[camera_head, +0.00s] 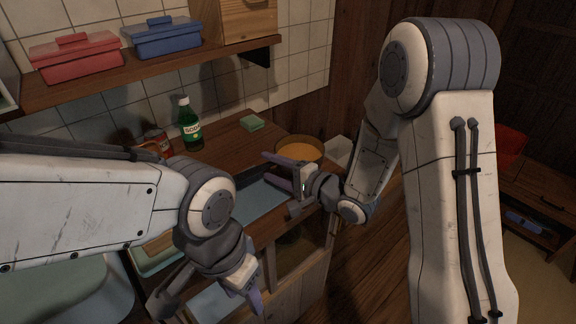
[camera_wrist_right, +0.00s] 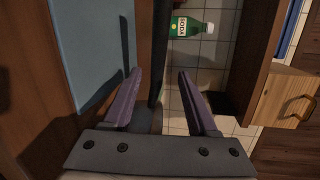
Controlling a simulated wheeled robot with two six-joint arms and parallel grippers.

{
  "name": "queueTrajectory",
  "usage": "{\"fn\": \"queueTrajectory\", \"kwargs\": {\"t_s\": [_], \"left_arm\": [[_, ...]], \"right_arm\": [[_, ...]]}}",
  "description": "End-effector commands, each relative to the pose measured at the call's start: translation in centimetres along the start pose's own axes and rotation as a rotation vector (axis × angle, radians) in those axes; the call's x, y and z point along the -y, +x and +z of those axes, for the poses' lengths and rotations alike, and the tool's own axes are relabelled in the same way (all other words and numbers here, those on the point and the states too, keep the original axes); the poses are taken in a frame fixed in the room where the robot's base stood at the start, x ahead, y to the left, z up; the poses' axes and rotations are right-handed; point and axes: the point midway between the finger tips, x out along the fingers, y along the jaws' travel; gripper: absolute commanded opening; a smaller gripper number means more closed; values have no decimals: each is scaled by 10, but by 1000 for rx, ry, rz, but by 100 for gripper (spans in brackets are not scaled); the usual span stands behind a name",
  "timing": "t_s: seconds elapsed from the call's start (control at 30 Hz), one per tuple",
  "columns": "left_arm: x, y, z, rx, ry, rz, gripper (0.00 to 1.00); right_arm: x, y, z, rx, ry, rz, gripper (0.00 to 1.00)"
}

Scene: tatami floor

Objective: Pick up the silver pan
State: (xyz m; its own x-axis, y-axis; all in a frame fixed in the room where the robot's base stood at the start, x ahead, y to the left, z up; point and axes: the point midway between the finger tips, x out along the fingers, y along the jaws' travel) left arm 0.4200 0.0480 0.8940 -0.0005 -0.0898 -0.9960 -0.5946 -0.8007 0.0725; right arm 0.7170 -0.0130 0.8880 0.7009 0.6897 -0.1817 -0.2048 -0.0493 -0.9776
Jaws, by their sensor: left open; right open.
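I cannot pick out a silver pan for certain in either view. A round orange-brown vessel (camera_head: 299,149) stands on the counter, just behind my right gripper (camera_head: 270,172). That gripper is open over the counter, its fingers pointing left. In the right wrist view its two purple fingers (camera_wrist_right: 158,88) are apart, with nothing clearly held; a dark strip shows beyond the gap. My left gripper (camera_head: 207,302) is open and low, at the front of the counter, pointing down. My arms hide part of the counter.
A green soda bottle (camera_head: 189,124) stands near the tiled wall and shows in the wrist view (camera_wrist_right: 192,27). A green sponge (camera_head: 252,123) and a blue-grey board (camera_head: 255,203) lie on the counter. A shelf above holds a red box (camera_head: 75,57) and a blue box (camera_head: 162,38).

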Motion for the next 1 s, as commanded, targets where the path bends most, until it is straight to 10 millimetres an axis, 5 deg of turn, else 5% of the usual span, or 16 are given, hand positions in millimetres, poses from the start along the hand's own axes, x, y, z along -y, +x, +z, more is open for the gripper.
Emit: {"fn": "queueTrajectory", "kwargs": {"t_s": [0.5,0.77,0.9,1.0], "left_arm": [[0,1,0,0,0,0,50],[0,1,0,0,0,0,50],[0,1,0,0,0,0,50],[0,1,0,0,0,0,50]], "right_arm": [[-4,58,-3,6,-3,1,58],[-4,60,-3,4,-2,1,58],[-4,60,-3,4,-2,1,5],[-4,60,-3,3,-2,1,0]]}}
